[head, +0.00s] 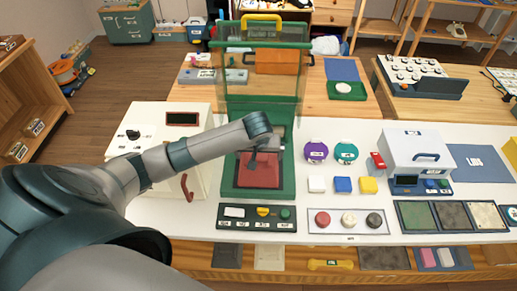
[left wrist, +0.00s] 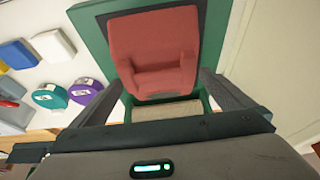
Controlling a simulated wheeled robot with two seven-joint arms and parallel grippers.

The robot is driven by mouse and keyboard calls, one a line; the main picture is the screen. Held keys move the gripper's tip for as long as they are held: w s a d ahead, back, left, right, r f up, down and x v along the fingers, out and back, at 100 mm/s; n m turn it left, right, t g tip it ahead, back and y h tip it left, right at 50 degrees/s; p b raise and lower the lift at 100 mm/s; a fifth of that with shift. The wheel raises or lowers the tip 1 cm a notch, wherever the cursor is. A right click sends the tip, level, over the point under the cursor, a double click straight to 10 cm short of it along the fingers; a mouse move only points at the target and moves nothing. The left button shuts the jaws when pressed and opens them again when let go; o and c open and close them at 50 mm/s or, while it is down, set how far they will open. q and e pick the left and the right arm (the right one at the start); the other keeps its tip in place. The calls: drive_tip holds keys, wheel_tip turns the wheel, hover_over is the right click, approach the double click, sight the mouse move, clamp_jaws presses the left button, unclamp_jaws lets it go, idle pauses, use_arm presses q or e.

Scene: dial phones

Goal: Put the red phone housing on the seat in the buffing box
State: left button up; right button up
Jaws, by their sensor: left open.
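The red phone housing (head: 259,171) lies inside the green buffing box (head: 228,180), on its floor area. In the left wrist view the housing (left wrist: 153,48) is upright in the picture, with green box surface around it. A beige pad (left wrist: 167,110) shows at its near edge; whether the housing sits fully on the seat is hard to tell. My left gripper (head: 266,152) reaches into the box just behind and above the housing. My right gripper is out of view.
The box's clear door with a yellow handle (head: 262,20) stands raised above. A cream cabinet (head: 180,150) is left of the box. Purple and teal round pieces (head: 316,151) and small coloured blocks (head: 343,185) lie to the right. A button panel (head: 257,217) is in front.

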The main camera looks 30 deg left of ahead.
use_arm(q)
drive_tip(key=b+v, duration=0.2)
drive_tip(key=v, duration=0.9)
drive_tip(key=shift+r+b, duration=0.3)
drive_tip(key=shift+b, duration=0.1)
drive_tip(key=shift+s, duration=0.1)
drive_tip(key=shift+c, duration=0.3)
idle(0.6)
